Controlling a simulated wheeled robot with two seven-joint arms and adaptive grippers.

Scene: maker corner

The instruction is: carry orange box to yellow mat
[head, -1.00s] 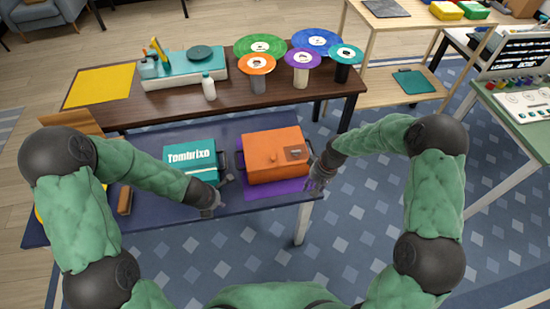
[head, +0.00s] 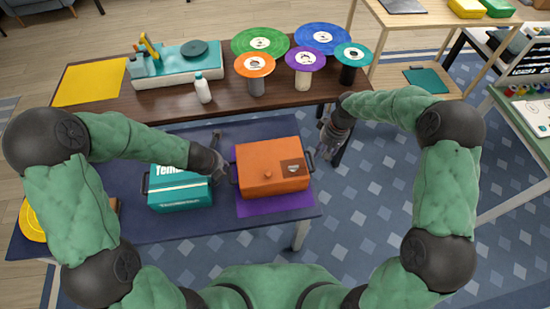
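The orange box (head: 271,168) has a dark handle on each side and sits on a purple mat (head: 275,204) on the near navy table. The yellow mat (head: 90,82) lies flat and bare at the left end of the brown table behind. My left gripper (head: 222,154) is just left of the orange box, near its left handle, with fingers apart and nothing seen between them. My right gripper (head: 328,140) is beyond the box's right side, clear of its right handle, with fingers apart and empty.
A teal box (head: 180,192) stands left of the orange box, partly behind my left arm. The brown table (head: 130,113) holds a teal-and-white machine (head: 178,68), a white bottle (head: 203,90) and several round-topped stands. A yellow disc (head: 32,222) lies at the near table's left end.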

